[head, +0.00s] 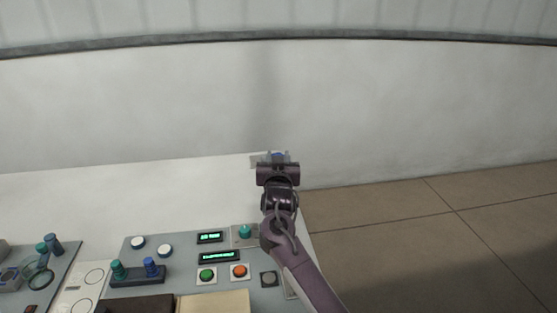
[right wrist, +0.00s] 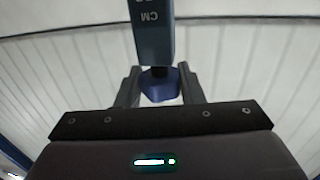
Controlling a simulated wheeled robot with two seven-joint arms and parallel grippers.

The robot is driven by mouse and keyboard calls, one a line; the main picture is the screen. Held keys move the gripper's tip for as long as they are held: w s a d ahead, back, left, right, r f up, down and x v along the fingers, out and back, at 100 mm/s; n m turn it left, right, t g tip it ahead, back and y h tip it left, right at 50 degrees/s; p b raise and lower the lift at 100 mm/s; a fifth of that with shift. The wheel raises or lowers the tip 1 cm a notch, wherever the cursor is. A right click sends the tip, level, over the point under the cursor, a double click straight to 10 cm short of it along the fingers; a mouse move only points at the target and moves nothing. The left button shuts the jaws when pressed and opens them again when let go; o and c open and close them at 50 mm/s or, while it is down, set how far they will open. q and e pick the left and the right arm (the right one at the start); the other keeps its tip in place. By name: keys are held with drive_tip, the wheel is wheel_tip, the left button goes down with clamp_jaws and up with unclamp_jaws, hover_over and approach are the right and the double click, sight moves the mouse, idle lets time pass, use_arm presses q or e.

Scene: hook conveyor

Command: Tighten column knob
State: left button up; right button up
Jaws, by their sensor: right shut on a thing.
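In the right wrist view a blue knob (right wrist: 160,86) sits at the end of a dark blue column (right wrist: 153,32) that has scale lettering, upside down in this view. My right gripper (right wrist: 160,92) has one finger on each side of the knob and is shut on it. In the head view my right gripper (head: 278,158) is at the far right corner of the white table, and the arm and wrist hide most of the knob and column. My left gripper is in neither view.
The white table (head: 130,195) is mostly bare at the back. A control panel (head: 185,258) with buttons, small displays and a teal knob (head: 245,231) lies at the front, partly behind my right arm. Tiled floor (head: 430,225) is open to the right.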

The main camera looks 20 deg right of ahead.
drive_tip(key=shift+a+m+g+h, duration=0.15)
drive_tip(key=shift+m+g+h, duration=0.4)
drive_tip(key=shift+h, duration=0.25)
drive_tip(key=shift+m+h, duration=0.25)
drive_tip(key=shift+h, duration=0.05)
drive_tip(key=o, duration=0.9)
drive_tip(key=b+v, duration=0.2)
drive_tip(key=v, duration=0.5)
drive_tip(key=shift+s+a+r, duration=0.1)
drive_tip(key=shift+s+a, duration=0.1)
drive_tip(key=shift+s, duration=0.1)
